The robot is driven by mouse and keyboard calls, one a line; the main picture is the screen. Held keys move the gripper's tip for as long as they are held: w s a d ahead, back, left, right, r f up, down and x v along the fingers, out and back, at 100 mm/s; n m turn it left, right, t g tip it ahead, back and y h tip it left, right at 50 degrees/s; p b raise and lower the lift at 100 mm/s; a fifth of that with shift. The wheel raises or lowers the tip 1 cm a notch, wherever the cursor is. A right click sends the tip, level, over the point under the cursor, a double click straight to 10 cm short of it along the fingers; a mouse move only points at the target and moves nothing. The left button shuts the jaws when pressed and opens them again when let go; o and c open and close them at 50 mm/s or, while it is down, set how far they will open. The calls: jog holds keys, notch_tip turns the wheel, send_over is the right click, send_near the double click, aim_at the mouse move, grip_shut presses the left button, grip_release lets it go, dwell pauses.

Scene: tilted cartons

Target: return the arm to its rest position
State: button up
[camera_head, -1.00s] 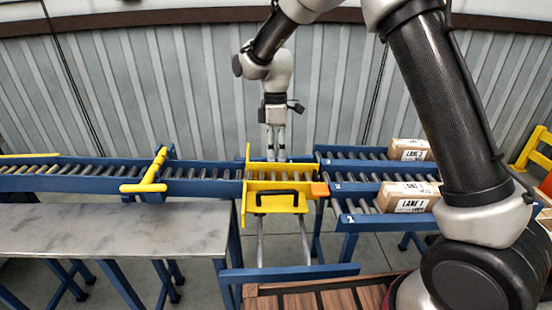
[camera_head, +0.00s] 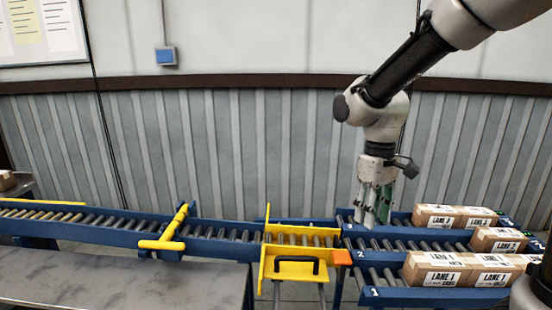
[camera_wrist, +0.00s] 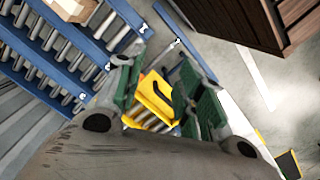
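My gripper (camera_head: 375,212) hangs at the end of my arm, fingers pointing down, in front of the grey wall and near the left ends of the lane rollers. In the wrist view its two green-padded fingers (camera_wrist: 160,92) stand apart with nothing between them. The yellow carriage (camera_head: 292,262) with a black handle lies below and left of my gripper. The yellow carriage also shows between the fingers in the wrist view (camera_wrist: 155,97).
Cartons (camera_head: 440,267) marked LANE 1 sit on the front right lane; other cartons (camera_head: 455,216) stand on the lanes behind. A blue roller conveyor (camera_head: 110,233) with a yellow gate (camera_head: 170,232) runs left. A grey table (camera_head: 110,278) is at front left.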

jog(key=s+d+r+m+t, duration=0.2)
jog(key=s+d+r+m, duration=0.1)
jog(key=s+d, duration=0.4)
jog(key=s+d+r+m+t, duration=0.2)
jog(key=s+d+r+t, duration=0.1)
jog(key=s+d+r, duration=0.3)
jog(key=shift+s+d+m, duration=0.4)
jog(key=shift+s+d, duration=0.1)
jog(key=shift+s, duration=0.25)
dwell(0.7)
